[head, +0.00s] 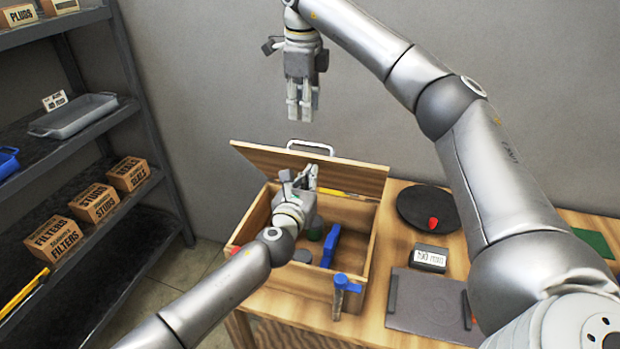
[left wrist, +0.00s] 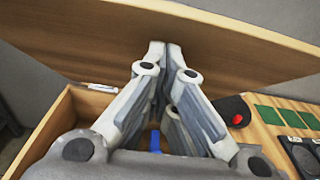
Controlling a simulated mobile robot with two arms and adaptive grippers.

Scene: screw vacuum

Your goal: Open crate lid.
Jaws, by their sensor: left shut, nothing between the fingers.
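The wooden crate (head: 318,281) stands on the bench, open at the top. Its lid (head: 350,176) is raised at the back and tilted up, with a pale handle (head: 311,146) on its upper edge. My left gripper (head: 310,172) is over the crate, in front of the lid's inner face. In the left wrist view its closed fingertips (left wrist: 158,46) are against or very close to the lid (left wrist: 230,58), with nothing between them. My right gripper (head: 302,112) hangs above and behind the lid, clear of it; its finger gap is unclear.
A blue object (head: 331,245) is inside the crate; a blue-topped tool (head: 343,284) is at its front. To the right are a black disc (head: 415,210), a labelled block (head: 428,259) and a grey plate (head: 430,305). Shelves (head: 130,105) stand left.

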